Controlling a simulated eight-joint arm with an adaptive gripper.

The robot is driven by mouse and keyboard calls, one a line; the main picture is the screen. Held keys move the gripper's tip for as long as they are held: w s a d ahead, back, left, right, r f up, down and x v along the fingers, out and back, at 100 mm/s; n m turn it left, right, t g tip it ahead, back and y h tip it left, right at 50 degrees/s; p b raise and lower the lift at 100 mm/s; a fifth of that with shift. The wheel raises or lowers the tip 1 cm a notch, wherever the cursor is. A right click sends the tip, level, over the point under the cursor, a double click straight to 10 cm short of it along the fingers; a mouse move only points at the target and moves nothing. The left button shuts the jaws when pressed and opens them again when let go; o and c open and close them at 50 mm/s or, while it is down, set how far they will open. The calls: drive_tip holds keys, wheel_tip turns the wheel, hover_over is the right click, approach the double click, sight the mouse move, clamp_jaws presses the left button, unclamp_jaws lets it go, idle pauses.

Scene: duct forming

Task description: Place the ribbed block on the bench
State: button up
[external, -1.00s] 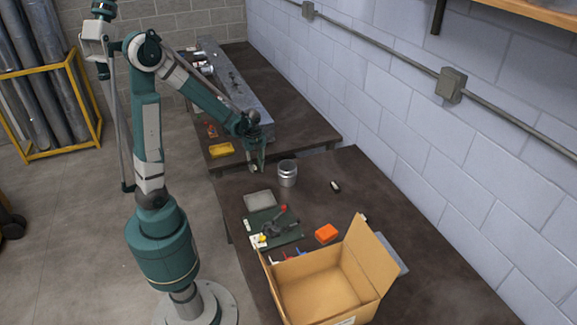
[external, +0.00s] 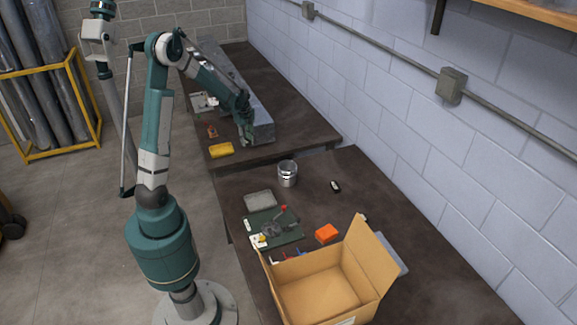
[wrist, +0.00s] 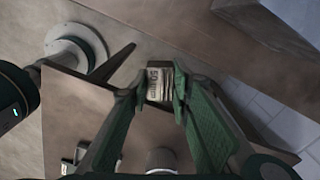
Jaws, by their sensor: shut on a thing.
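In the wrist view, a small ribbed block (wrist: 159,84), pale with dark ribs, sits between the fingertips of my gripper (wrist: 160,92). Both green fingers are shut on its sides. In the external view my gripper (external: 246,138) is over the near end of the far bench (external: 283,125), beside a long grey metal piece (external: 263,129). The block is too small to make out there. The near dark bench (external: 390,235) stands in front, with a gap between the two. In the wrist view the block appears clear of the surfaces below.
A silver can (external: 287,174), grey pad (external: 260,199), green mat with tools (external: 262,232), orange block (external: 327,233), small black item (external: 335,186) and open cardboard box (external: 325,290) occupy the near bench. A yellow item (external: 221,149) lies on the far bench.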

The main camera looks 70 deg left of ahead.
drive_tip(key=s+a+f+n, duration=0.15)
drive_tip(key=s+a, duration=0.25)
drive_tip(key=a, duration=1.1)
drive_tip(key=n, duration=0.3)
hover_over(219, 142)
drive_tip(key=shift+d+f, duration=0.15)
drive_tip(key=shift+f, duration=0.65)
drive_tip(key=shift+w+f, duration=0.1)
drive_tip(key=shift+f, duration=0.05)
drive_tip(key=shift+f, duration=2.95)
drive_tip(key=shift+f, duration=1.9)
drive_tip(key=shift+f+b, duration=0.2)
drive_tip(key=shift+b, duration=0.15)
drive_tip(key=o, duration=1)
drive_tip(key=shift+r, duration=0.15)
